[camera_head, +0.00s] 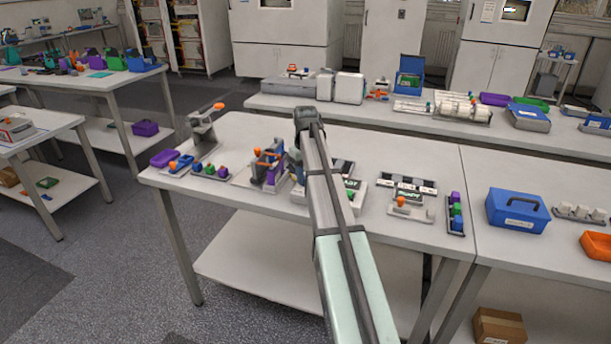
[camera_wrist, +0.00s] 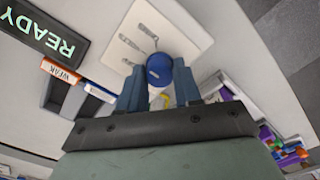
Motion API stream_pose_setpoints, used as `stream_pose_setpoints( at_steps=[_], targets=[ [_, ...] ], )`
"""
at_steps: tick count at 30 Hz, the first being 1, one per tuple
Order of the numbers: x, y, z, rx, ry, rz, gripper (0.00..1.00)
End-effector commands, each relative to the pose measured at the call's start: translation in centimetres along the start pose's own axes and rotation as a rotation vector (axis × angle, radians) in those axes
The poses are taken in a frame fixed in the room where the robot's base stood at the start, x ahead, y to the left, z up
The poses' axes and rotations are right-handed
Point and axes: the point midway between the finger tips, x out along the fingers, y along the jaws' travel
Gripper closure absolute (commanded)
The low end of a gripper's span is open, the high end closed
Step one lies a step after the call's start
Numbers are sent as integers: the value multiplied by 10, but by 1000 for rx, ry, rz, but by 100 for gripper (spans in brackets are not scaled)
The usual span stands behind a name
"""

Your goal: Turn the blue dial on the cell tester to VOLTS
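The blue dial (camera_wrist: 160,68) stands out from a white panel (camera_wrist: 185,22) in the wrist view. Small grey label strips (camera_wrist: 138,42) are on the panel beside it; I cannot read them. My gripper (camera_wrist: 159,80) has its two blue-grey fingers apart, one on each side of the dial. They are very close to it, and I cannot tell whether they touch it. A yellow mark (camera_wrist: 163,97) shows between the fingers below the dial. In the head view my arm hides the dial and the gripper.
A dark READY sign (camera_wrist: 45,38) and an orange-labelled holder (camera_wrist: 61,71) are left of the panel. Purple and other coloured parts (camera_wrist: 230,92) are close on the right. In the head view, a blue box (camera_head: 517,212) and racks crowd the bench (camera_head: 245,125).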

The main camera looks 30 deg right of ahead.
Motion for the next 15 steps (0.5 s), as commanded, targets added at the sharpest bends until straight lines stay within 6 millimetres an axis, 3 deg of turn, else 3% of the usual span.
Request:
stream_pose_setpoints(
  at_steps=[7, 15],
  targets=[
    [0, 0, 0, -1, 0, 0, 43],
    [-1, 0, 0, -1, 0, 0, 43]
  ],
)
